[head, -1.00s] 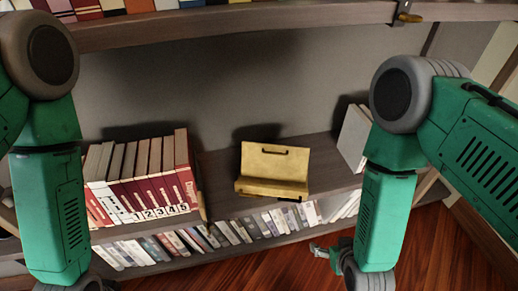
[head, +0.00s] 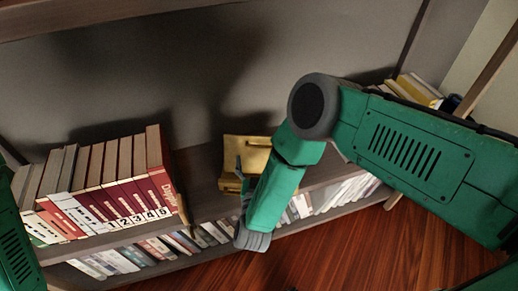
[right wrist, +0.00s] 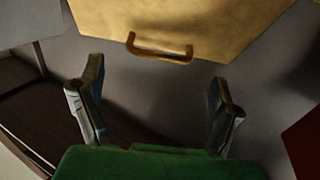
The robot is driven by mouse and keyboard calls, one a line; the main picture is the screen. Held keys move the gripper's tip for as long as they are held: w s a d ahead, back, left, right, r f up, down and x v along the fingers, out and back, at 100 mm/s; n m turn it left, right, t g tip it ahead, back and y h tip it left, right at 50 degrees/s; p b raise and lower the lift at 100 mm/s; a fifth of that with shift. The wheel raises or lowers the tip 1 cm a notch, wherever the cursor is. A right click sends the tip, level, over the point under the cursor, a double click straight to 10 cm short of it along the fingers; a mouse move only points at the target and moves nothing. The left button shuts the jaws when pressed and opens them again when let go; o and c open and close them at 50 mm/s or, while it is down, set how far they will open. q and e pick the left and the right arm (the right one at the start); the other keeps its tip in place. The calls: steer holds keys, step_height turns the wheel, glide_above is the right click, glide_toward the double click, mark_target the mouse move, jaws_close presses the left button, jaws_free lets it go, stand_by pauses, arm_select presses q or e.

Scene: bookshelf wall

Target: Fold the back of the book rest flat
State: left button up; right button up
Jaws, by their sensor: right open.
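The yellow book rest (head: 250,153) stands on the middle shelf with its back raised, leaning toward the wall. My right forearm and gripper hide its right and lower parts in the head view. The right wrist view shows the yellow back (right wrist: 200,18) with its bar handle (right wrist: 160,49) at the edge nearest my gripper. My right gripper (right wrist: 156,78) is open, its fingers spread on either side of the handle's line. The handle lies just beyond the fingertips, and no contact shows. In the head view the right gripper (head: 242,180) is in front of the rest. My left gripper is out of view.
A row of red numbered books (head: 115,195) stands to the left on the same shelf. More books (head: 205,235) fill the shelf below. Yellow and white books (head: 415,90) stand at the right end. Bare shelf (head: 203,190) lies between the red books and the rest.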

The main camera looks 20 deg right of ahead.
mark_target(260, 145)
steer(key=b+x, duration=0.1)
steer(key=x, duration=0.5)
steer(key=shift+w, duration=0.1)
steer(key=c, duration=1.5)
